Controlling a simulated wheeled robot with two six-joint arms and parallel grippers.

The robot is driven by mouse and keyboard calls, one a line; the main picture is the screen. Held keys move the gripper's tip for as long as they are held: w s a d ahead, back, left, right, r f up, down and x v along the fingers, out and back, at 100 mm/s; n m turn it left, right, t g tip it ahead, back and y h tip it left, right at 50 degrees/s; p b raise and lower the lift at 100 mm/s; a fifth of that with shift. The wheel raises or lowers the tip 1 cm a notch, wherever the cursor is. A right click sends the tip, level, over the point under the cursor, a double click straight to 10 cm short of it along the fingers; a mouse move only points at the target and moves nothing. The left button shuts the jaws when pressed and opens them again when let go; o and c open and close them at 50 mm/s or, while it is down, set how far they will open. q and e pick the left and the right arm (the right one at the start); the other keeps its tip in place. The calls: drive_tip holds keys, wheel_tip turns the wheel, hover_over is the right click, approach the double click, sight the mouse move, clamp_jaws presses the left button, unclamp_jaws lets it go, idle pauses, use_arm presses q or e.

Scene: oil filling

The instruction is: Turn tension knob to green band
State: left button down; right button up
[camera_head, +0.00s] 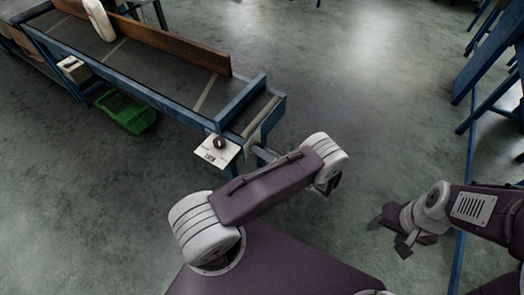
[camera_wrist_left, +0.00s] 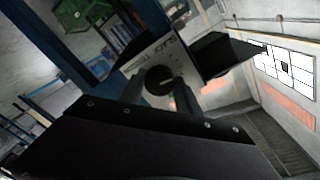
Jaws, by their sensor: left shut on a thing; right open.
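The tension knob (camera_head: 219,143) is a dark round knob on a white plate (camera_head: 209,156) at the near end of the conveyor. In the left wrist view the knob (camera_wrist_left: 160,82) sits between my left fingers, which are shut on it. The panel (camera_wrist_left: 146,61) behind it carries partly readable lettering; the knob and fingers cover much of its face, and I cannot make out a pointer against a green band. In the head view my left gripper (camera_head: 258,153) is partly hidden by my arm. My right gripper (camera_head: 391,234) is open and empty over the floor.
The blue-framed conveyor (camera_head: 190,118) runs to the upper left with a brown side board (camera_head: 160,40). A white bottle (camera_head: 98,20) stands on it. A green crate (camera_head: 127,112) is on the floor beside it. Blue racks (camera_head: 490,60) stand at the right. Open floor lies between.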

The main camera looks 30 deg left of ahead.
use_arm(q)
drive_tip(key=shift+w+m+g+h+b, duration=0.15)
drive_tip(key=shift+m+g+b, duration=0.25)
drive_tip(key=shift+m, duration=3.3)
drive_tip(key=shift+s+m+g+h+b, duration=0.15)
drive_tip(key=shift+m+g+b, duration=0.2)
drive_tip(key=shift+m, duration=3.35)
drive_tip(key=shift+w, duration=0.1)
drive_tip(key=c, duration=0.9)
unclamp_jaws()
drive_tip(key=shift+o, duration=0.2)
